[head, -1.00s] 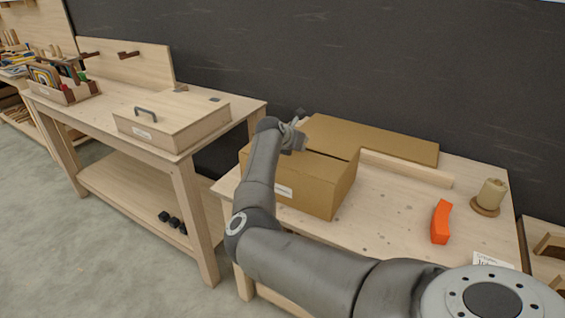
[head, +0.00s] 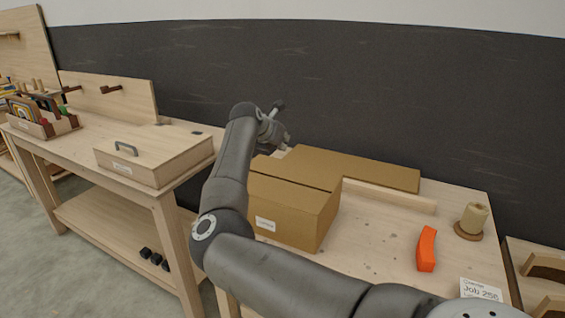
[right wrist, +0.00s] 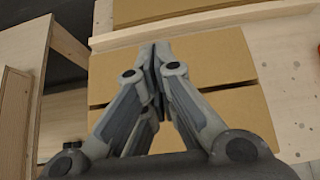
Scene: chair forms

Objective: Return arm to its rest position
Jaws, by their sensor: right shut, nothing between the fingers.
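My right arm reaches across the head view from the lower right. Its gripper (head: 277,122) is raised above the back left of a cardboard box (head: 290,213) on the right workbench. In the right wrist view the gripper's fingers (right wrist: 154,75) meet and hold nothing. The box (right wrist: 215,62) shows below them, with a dark gap between its top flaps. The gripper looks apart from the box. My left gripper is not in view.
A lidded wooden box (head: 155,155) with a handle stands on the left workbench. On the right workbench are an orange curved block (head: 426,249), a tan cylinder on a round base (head: 472,220), a wooden strip (head: 390,195) and a job card (head: 481,289). A dark wall stands behind.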

